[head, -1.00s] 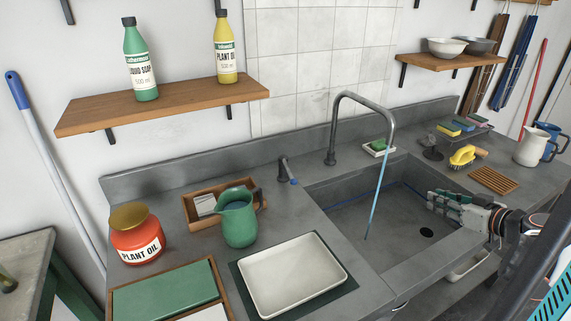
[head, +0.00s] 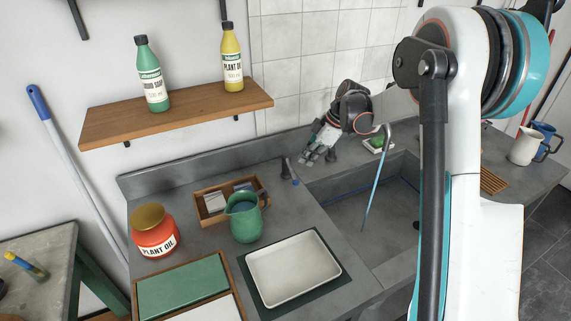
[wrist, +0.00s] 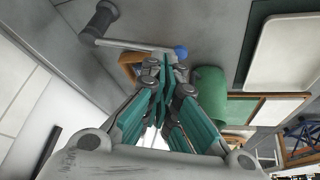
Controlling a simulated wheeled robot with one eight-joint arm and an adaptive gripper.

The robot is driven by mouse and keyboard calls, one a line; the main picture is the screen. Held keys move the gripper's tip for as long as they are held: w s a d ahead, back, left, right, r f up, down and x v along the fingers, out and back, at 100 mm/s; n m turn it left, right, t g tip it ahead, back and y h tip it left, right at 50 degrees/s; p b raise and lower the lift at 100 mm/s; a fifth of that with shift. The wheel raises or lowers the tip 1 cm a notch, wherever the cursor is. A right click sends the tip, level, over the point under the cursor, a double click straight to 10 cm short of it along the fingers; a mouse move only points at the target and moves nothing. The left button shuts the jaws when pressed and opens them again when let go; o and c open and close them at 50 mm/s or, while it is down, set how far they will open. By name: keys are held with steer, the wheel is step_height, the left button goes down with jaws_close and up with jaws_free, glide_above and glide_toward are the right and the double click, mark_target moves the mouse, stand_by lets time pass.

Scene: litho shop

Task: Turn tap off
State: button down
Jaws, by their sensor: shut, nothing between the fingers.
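The tap's grey lever (head: 286,168) with a blue tip stands on the counter left of the sink. In the wrist view the lever (wrist: 130,44) runs from its round base to the blue knob (wrist: 181,52). A blue stream of water (head: 373,195) falls from the tap spout (head: 388,131) into the sink (head: 345,225). My gripper (head: 303,159) is shut and empty, just right of the lever. In the wrist view its fingertips (wrist: 167,73) are close to the blue knob; I cannot tell whether they touch. My arm hides part of the spout and sink.
A green jug (head: 244,222) and a wooden box (head: 212,208) stand near the lever. A white tray (head: 293,270), an orange plant oil jar (head: 155,232) and a green board (head: 183,291) lie further forward. A wooden shelf (head: 180,113) with bottles hangs above.

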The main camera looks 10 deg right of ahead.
mark_target(294, 175)
steer(key=w+a+r+n+g+h+p, duration=0.1)
steer(key=w+a+r+n+g+p, duration=0.15)
steer(key=a, duration=0.55)
step_height(294, 175, down, 9)
steer(key=d+b, duration=0.1)
steer(key=b, duration=0.2)
steer(key=shift+s+f+t, duration=0.15)
steer(key=shift+s+t, duration=0.15)
steer(key=shift+t, duration=0.05)
steer(key=d, duration=0.2)
steer(key=d+b, duration=0.1)
steer(key=shift+s+d, duration=0.25)
steer(key=shift+a, duration=0.1)
